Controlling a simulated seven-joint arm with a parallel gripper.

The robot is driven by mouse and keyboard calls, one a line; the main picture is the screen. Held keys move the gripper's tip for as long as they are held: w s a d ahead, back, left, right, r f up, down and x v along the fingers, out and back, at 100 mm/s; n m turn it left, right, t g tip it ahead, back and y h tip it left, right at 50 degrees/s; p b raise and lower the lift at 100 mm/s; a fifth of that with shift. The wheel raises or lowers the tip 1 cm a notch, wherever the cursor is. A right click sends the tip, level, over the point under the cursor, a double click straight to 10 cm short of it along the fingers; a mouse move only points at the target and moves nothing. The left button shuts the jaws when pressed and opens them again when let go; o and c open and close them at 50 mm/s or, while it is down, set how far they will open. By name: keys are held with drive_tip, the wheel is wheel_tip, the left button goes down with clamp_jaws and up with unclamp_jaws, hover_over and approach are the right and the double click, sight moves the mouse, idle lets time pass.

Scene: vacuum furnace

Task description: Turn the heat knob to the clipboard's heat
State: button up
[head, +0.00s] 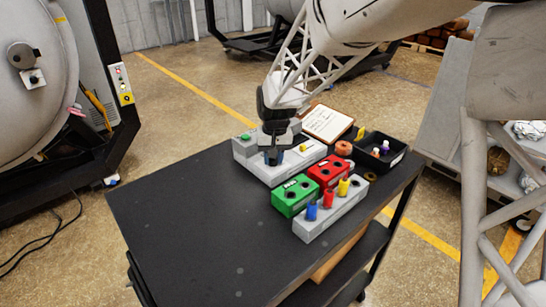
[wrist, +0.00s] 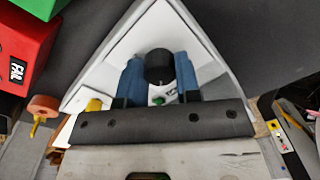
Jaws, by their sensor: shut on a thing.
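My gripper (head: 273,158) reaches down onto the light grey control box (head: 246,157) on the black cart. In the wrist view, its two blue fingers (wrist: 158,76) stand on either side of a round black knob (wrist: 158,62) and are shut on it. Which way the knob points, and any scale around it, cannot be read. The clipboard (head: 327,123), with a white sheet, lies behind the box to the right. Its writing is too small to read.
A green block (head: 292,196), a red block (head: 329,174) and a grey rack (head: 318,227) with coloured pegs stand in front and to the right of the box. A black tray (head: 375,163) with small items is at the right. The left of the cart top (head: 190,220) is clear.

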idle(0.4)
drive_tip(key=o, duration=0.9)
drive_tip(key=shift+d+r, duration=0.15)
drive_tip(key=shift+r, duration=3.75)
